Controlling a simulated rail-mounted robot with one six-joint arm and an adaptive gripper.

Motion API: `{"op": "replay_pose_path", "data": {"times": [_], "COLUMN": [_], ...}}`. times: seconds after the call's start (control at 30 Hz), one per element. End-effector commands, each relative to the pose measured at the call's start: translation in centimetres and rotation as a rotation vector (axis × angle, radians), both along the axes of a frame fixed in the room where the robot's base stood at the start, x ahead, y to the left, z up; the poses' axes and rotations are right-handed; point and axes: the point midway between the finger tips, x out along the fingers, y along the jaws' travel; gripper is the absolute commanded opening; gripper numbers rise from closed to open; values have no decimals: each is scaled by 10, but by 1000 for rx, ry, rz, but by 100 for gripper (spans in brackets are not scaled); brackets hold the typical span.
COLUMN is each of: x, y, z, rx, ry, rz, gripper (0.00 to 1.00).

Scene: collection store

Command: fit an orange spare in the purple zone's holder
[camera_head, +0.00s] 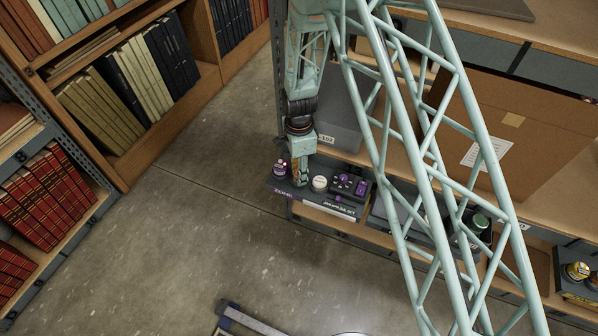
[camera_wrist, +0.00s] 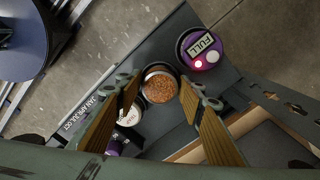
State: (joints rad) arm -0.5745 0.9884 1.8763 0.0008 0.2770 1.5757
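My gripper (camera_wrist: 159,82) points down over the dark shelf top, with its two wood-coloured fingers on either side of a round canister of orange grains (camera_wrist: 160,88). The fingers look closed on its sides. Whether its base touches the shelf is hidden. In the head view my gripper (camera_head: 302,181) is at the shelf end with the purple "ZONE" label (camera_head: 283,192). A purple round unit (camera_wrist: 198,48) marked "FULL", with a red and a white lamp, stands beside the canister; it also shows in the head view (camera_head: 280,167). I cannot make out an empty holder.
A white-topped jar (camera_head: 319,183) stands right of my gripper, near a dark block with purple parts (camera_head: 350,186). A grey box (camera_head: 335,115) stands behind. A green-topped item (camera_head: 479,222) and a yellow item (camera_head: 577,270) are farther right.

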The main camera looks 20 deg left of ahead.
Motion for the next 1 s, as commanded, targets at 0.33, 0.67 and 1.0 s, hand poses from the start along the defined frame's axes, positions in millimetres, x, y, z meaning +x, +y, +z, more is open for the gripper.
{"op": "replay_pose_path", "data": {"times": [0.33, 0.67, 1.0], "x": [0, 0, 1], "y": [0, 0, 0], "z": [0, 8, 41], "rx": [0, 0, 1], "ry": [0, 0, -2], "rz": [0, 0, 0], "gripper": [43, 43, 43]}}
